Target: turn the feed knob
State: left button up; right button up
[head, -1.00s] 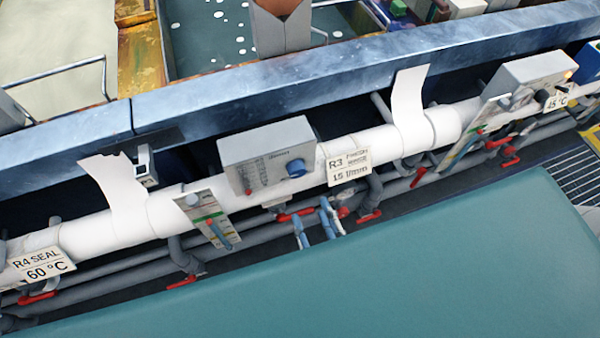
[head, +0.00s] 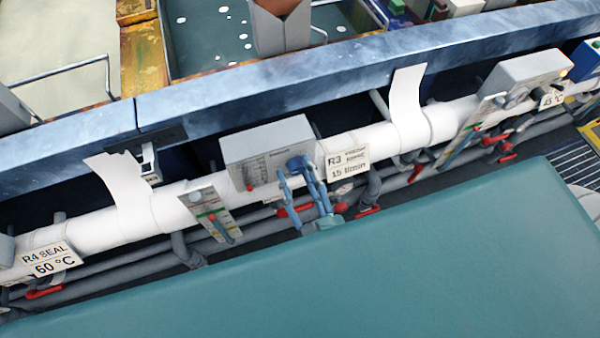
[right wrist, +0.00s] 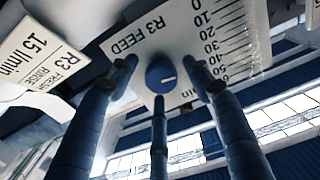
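The blue round feed knob (head: 295,163) sits on the front of a grey box (head: 266,143) on the white pipe, partly behind my fingers. My right gripper (head: 296,172) is blue with three fingers and reaches up to the knob. In the right wrist view the right gripper (right wrist: 162,76) is open, with fingers either side of the knob and one below; gaps show at the sides. My left gripper is not in view.
A tag reading "R3 15 l/min" (head: 347,162) hangs just right of the box. Red-handled valves (head: 293,211) and grey pipes run below. A broad teal surface (head: 350,270) fills the front.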

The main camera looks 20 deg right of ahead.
jog(key=c, duration=1.1)
jog(key=shift+s+f+m+p, duration=0.1)
jog(key=shift+m+p, duration=0.2)
jog(key=shift+m, duration=0.2)
jog(key=shift+a+m+p, duration=0.1)
jog(key=shift+m+p, duration=0.4)
jog(key=shift+m, duration=0.4)
jog(key=shift+f+m+p, duration=0.15)
jog(key=shift+m+p, duration=0.25)
jog(key=shift+m, duration=1)
jog(key=o, duration=1.1)
jog(key=shift+o, duration=0.3)
